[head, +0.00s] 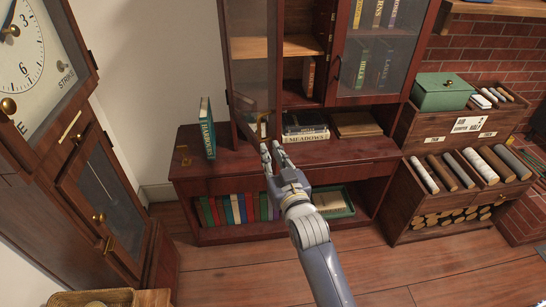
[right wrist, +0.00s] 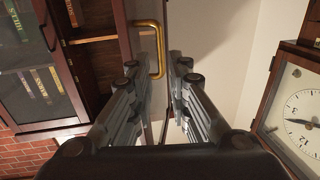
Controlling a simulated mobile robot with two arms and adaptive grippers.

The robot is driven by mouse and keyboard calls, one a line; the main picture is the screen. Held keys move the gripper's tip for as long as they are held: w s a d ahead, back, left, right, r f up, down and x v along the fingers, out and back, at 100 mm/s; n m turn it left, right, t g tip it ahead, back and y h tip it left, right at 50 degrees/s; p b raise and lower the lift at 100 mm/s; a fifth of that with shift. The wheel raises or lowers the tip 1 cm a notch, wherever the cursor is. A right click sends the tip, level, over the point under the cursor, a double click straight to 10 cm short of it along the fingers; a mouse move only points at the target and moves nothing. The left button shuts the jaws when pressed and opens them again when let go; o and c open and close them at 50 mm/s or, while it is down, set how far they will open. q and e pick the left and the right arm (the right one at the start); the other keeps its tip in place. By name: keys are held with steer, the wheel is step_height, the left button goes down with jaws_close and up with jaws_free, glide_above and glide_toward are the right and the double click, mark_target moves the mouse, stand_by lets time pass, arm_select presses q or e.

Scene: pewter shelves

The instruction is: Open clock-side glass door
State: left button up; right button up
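The clock-side glass door (head: 252,75) of the dark red bookcase stands partly open, swung out from its left side. Its shelves show beside its free edge. My right gripper (head: 270,147) is at the lower free corner of this door. In the right wrist view its two fingers (right wrist: 160,75) are apart, with the door's brass handle (right wrist: 158,45) near and between their tips. I cannot tell whether a finger touches the handle or door. The clock (head: 28,55) stands at the left and also shows in the right wrist view (right wrist: 300,115). My left gripper is out of view.
The other glass door (head: 375,65) is shut. A teal book (head: 207,130) stands upright on the ledge (head: 235,160), left of the open door. Stacked books (head: 305,134) lie inside. A crate with rolls and a green box (head: 442,92) stand at right. The floor in front is clear.

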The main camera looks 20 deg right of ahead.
steer(key=shift+s, duration=0.45)
steer(key=shift+c, duration=0.2)
